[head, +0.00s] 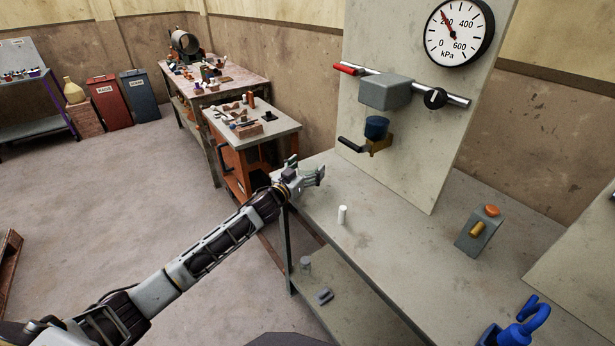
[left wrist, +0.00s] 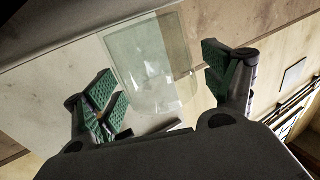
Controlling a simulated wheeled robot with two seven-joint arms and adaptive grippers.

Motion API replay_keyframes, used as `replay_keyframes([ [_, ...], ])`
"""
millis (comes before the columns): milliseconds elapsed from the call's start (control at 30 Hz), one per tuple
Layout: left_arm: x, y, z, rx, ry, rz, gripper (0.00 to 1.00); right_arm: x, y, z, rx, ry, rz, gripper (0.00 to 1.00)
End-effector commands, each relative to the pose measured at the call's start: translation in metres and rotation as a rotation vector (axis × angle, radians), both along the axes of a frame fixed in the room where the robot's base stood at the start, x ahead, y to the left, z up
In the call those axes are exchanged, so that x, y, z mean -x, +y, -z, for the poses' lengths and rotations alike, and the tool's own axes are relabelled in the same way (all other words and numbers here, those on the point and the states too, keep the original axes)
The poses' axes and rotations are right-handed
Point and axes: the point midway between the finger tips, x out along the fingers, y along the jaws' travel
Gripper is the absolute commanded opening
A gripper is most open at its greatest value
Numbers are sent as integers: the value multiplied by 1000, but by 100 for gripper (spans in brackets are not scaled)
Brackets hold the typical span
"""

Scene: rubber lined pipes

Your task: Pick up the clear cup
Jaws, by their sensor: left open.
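The clear cup (left wrist: 150,62) shows in the left wrist view as a see-through tumbler with a faint green tint. It stands out between the two spread fingers of my left gripper (left wrist: 160,82), with a gap on each side. The green-padded fingers are open and do not visibly grip it. In the head view my left gripper (head: 306,173) is at the far left corner of the grey workbench (head: 390,240). I cannot make out the cup clearly there. My right gripper is not in view.
A white cylinder (head: 342,215) stands on the bench near the gripper.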

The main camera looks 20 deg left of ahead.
Motion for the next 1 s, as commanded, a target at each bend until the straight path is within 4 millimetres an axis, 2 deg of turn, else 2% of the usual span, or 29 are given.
replay_keyframes([
  [600, -3, -1, 0, 0, 1, 0, 83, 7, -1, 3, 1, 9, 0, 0],
  [900, -3, -1, 0, -1, 1, 0, 44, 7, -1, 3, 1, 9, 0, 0],
  [1000, -4, -1, 0, -1, 0, 0, 34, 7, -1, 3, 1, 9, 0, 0],
])
